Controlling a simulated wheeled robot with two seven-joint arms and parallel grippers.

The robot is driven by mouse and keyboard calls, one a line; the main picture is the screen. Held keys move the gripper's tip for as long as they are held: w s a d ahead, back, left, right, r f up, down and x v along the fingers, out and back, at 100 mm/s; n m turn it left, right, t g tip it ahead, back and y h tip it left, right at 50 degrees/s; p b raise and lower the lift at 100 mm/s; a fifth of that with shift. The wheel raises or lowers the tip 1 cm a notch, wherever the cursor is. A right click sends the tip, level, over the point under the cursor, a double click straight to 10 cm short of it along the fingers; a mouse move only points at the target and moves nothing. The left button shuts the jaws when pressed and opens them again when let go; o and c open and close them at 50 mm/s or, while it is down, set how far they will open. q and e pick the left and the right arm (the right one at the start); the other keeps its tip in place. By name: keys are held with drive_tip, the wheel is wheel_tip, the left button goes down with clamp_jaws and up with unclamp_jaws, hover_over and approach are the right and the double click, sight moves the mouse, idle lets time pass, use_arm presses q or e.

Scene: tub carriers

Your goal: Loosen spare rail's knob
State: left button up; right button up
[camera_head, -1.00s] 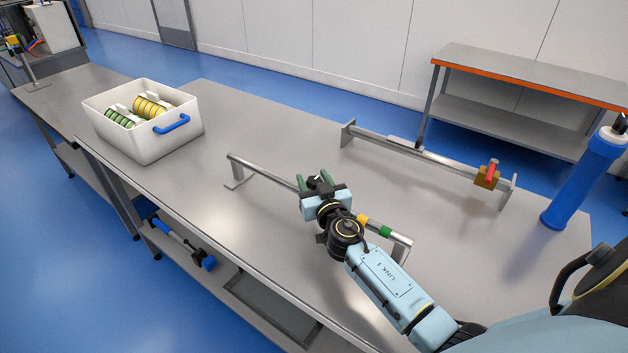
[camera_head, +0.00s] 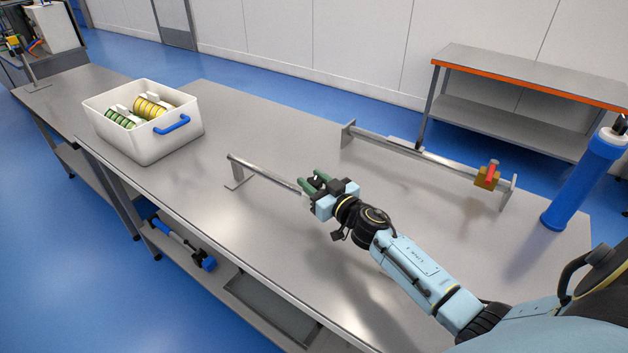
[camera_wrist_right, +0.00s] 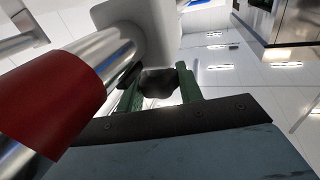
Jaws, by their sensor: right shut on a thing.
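The near metal rail (camera_head: 265,174) stands along the middle of the table; my right arm hides its right part in the head view. The rail also shows in the right wrist view (camera_wrist_right: 110,55), with a red band (camera_wrist_right: 50,105) around it and a light grey block (camera_wrist_right: 150,35) on it. A dark knob (camera_wrist_right: 158,82) sits at the block's lower side. My right gripper (camera_head: 314,181) has its green fingers on either side of this knob and is shut on it. The head view does not show the knob clearly. My left gripper is not in view.
A far rail (camera_head: 420,153) carries a brass block (camera_head: 486,179) with a red lever. A white tub (camera_head: 150,147) with green and yellow items stands at the left. A blue cylinder (camera_head: 583,180) stands at the right. The table between the rails is clear.

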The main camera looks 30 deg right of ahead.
drive_tip(key=shift+n+g+y, duration=0.4)
drive_tip(key=shift+n+y, duration=0.7)
drive_tip(key=shift+y, duration=0.6)
drive_tip(key=o, duration=1)
drive_tip(key=shift+s, duration=0.1)
drive_tip(key=v, duration=1.3)
drive_tip(key=shift+s+d, duration=0.1)
drive_tip(key=shift+d, duration=0.05)
